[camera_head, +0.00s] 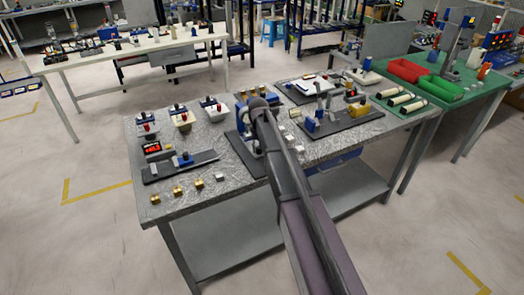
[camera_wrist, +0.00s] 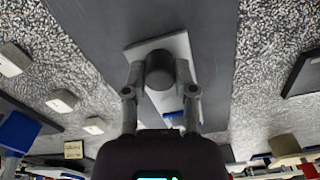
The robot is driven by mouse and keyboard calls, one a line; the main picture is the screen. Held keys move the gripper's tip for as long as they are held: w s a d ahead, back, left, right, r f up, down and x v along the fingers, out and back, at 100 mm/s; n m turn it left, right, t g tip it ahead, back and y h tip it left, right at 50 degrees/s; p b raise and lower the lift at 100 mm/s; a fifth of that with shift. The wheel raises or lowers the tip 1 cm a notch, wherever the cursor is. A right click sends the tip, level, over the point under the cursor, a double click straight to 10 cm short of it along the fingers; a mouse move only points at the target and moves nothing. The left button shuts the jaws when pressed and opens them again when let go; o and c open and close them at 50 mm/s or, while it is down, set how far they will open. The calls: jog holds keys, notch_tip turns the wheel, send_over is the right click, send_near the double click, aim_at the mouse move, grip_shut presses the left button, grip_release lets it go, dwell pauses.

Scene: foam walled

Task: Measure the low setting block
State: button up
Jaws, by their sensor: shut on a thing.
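My gripper (camera_wrist: 160,84) is shut on a dark round knob (camera_wrist: 160,66), which sits between its fingertips. Behind the knob is a pale grey block-like part (camera_wrist: 134,51) over a dark base plate (camera_wrist: 210,25). In the head view my arm covers most of this spot on the speckled table (camera_head: 235,190). Small pale blocks (camera_wrist: 60,101) lie beside the plate in the wrist view. Several brass blocks (camera_head: 177,191) and one pale block (camera_head: 219,177) stand at the table's front left. I cannot tell which is the low setting block.
A red digital display (camera_head: 152,148) and a slide-like fixture (camera_head: 180,163) stand at the left. Another dark plate with fixtures (camera_head: 340,121) is right of my arm. Red (camera_head: 406,70) and green (camera_head: 440,88) bins stand on the green table.

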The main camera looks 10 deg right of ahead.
jog(key=shift+w+a, duration=0.1)
jog(key=shift+w, duration=0.05)
jog(key=o, duration=1)
jog(key=shift+c, duration=0.2)
jog(key=s+d, duration=0.2)
jog(key=s, duration=1.2)
jog(key=s+d, duration=0.2)
jog(key=s, duration=1.3)
jog(key=shift+d+r+m+p, duration=0.3)
jog(key=shift+r+p, duration=0.1)
